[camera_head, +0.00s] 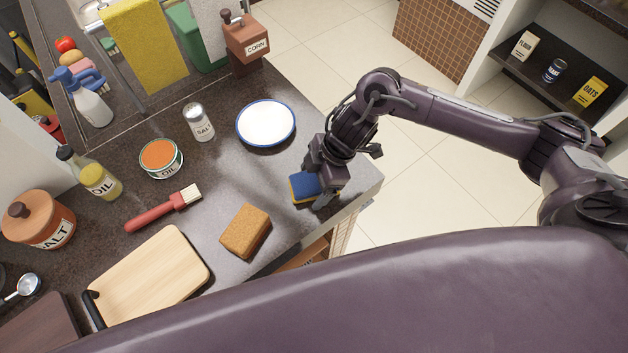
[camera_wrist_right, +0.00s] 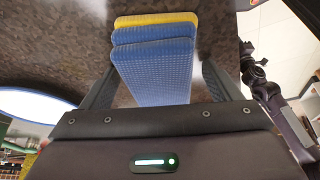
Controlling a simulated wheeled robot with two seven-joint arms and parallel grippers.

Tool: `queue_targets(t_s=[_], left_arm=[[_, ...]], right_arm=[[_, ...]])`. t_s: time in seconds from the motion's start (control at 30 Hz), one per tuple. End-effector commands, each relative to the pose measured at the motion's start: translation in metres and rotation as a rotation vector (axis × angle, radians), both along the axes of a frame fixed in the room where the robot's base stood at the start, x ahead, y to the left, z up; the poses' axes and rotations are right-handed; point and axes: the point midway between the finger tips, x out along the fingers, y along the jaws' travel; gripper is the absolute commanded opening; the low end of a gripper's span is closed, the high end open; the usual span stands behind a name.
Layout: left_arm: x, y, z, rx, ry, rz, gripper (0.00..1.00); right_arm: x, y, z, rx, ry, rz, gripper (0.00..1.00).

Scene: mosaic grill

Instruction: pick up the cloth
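A folded blue cloth (camera_head: 304,186) with a yellow layer beneath it lies near the right edge of the dark counter. In the right wrist view the blue cloth (camera_wrist_right: 155,65) shows as stacked, textured layers with the yellow layer at the far end. My right gripper (camera_head: 322,190) is down at the cloth and hides part of it. In the right wrist view its open fingers (camera_wrist_right: 160,80) stand on either side of the cloth; a narrow gap shows at the right finger. Contact at the left finger is unclear. My left gripper is not in view.
A brown sponge (camera_head: 245,231) and a blue-rimmed plate (camera_head: 266,124) lie close by. A salt shaker (camera_head: 198,122), an orange-filled can (camera_head: 161,158), a brush (camera_head: 165,208) and a cutting board (camera_head: 150,275) are further left. A yellow towel (camera_head: 146,45) hangs at the back.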

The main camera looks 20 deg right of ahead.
Motion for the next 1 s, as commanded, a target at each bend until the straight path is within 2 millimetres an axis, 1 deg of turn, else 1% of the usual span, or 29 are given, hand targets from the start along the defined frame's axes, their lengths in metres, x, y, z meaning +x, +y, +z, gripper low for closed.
queue_targets(t_s=[0.03,0.37,0.63,0.77,0.87,0.97,1.0], left_arm=[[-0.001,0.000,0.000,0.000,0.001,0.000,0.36],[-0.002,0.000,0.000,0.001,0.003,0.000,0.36],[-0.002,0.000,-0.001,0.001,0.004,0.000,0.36],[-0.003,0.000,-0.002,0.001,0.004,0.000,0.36],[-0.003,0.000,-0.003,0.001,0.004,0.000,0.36],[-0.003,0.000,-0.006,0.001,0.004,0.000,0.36],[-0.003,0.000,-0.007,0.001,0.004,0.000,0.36]], right_arm=[[0.000,0.000,0.000,0.000,0.001,0.000,0.77],[0.000,0.000,0.000,0.000,0.001,0.000,0.33],[0.000,0.000,0.002,0.001,0.000,0.001,0.33],[0.001,0.000,0.012,0.002,-0.002,0.001,0.33],[0.001,0.001,0.026,0.002,-0.004,0.003,0.33],[0.002,0.001,0.049,0.004,-0.007,0.005,0.33],[0.002,0.001,0.061,0.002,-0.011,0.004,0.33]])
